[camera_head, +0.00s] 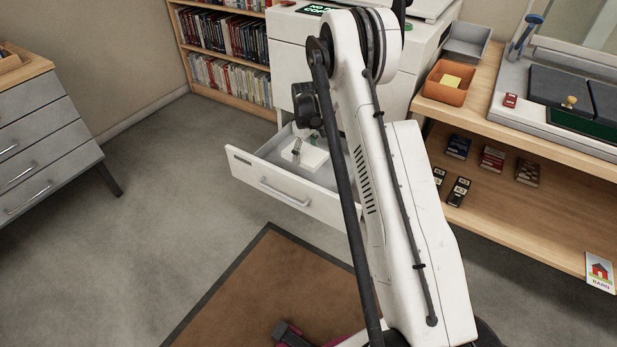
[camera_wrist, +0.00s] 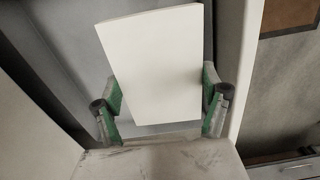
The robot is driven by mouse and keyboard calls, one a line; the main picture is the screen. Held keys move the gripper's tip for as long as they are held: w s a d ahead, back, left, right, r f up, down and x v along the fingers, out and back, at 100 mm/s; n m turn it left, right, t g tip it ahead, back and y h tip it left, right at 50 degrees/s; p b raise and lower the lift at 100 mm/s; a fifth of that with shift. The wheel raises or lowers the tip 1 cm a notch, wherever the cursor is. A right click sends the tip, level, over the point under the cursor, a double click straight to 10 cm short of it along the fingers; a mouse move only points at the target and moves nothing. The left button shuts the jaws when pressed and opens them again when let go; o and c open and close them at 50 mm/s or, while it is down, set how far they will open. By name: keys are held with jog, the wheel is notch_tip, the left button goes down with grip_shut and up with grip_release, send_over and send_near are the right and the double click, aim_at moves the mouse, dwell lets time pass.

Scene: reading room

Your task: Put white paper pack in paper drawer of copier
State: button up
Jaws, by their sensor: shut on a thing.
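The white paper pack (camera_wrist: 155,62) is between the two green-padded fingers of my gripper (camera_wrist: 163,98) in the wrist view. My gripper is shut on it, one finger at each side. In the head view the pack (camera_head: 310,158) shows inside the pulled-out paper drawer (camera_head: 270,190), with my gripper (camera_head: 302,146) just over it. Whether the pack touches the drawer floor I cannot tell. The copier (camera_head: 290,50) stands behind the drawer, and my arm covers part of both.
A bookshelf (camera_head: 225,45) stands behind at the left. A wooden shelf unit (camera_head: 545,210) on the right holds an orange bin (camera_head: 447,82) and small boxes (camera_head: 492,158). A grey drawer cabinet (camera_head: 45,130) is at far left. A brown mat (camera_head: 265,285) lies on the floor in front.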

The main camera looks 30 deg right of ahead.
aim_at(308, 178)
jog(key=shift+n, duration=0.3)
jog(key=f, duration=0.1)
jog(key=w+d+f+b, duration=0.1)
jog(key=w+d+f, duration=0.1)
jog(key=shift+f, duration=0.35)
jog(key=shift+f+b, duration=1.85)
jog(key=shift+f, duration=2.9)
jog(key=shift+f, duration=0.15)
jog(key=o, duration=1.4)
